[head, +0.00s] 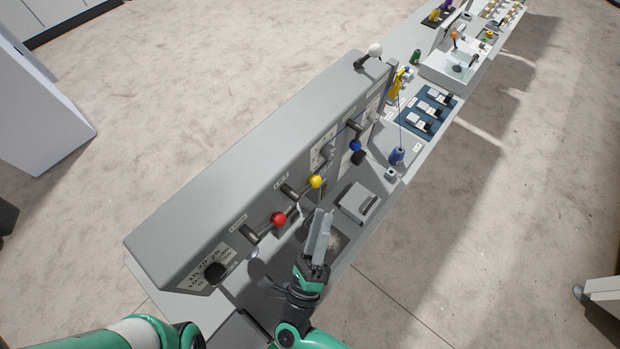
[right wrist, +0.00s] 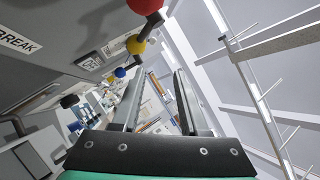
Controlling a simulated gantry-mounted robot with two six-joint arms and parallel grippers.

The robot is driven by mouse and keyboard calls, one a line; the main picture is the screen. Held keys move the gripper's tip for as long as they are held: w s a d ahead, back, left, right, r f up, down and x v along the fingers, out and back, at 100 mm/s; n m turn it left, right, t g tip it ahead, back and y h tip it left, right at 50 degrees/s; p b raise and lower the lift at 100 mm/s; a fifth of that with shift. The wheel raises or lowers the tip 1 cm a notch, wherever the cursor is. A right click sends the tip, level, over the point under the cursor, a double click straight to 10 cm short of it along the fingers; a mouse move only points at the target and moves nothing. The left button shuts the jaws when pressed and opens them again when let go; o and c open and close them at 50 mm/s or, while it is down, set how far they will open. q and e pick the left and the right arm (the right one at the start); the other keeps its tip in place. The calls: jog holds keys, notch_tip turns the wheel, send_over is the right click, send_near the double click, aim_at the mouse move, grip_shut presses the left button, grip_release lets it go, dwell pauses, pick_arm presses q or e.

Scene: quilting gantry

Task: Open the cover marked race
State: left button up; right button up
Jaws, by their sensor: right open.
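A grey panel carries levers with red (head: 279,218), yellow (head: 315,181) and blue (head: 355,146) knobs close to my right gripper. A label reading "BREAK" (right wrist: 18,41) shows in the wrist view.

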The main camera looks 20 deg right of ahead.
jog(key=w+a+r+n+t+y, duration=0.1)
jog(key=r, duration=0.2)
jog(key=w+a+r+n+t+y+p, duration=0.1)
jog(key=r, duration=0.2)
jog(key=w+a+r+n+t+y+p, duration=0.1)
jog(key=r, duration=0.3)
jog(key=shift+a+t, duration=0.3)
jog(key=shift+f, duration=0.1)
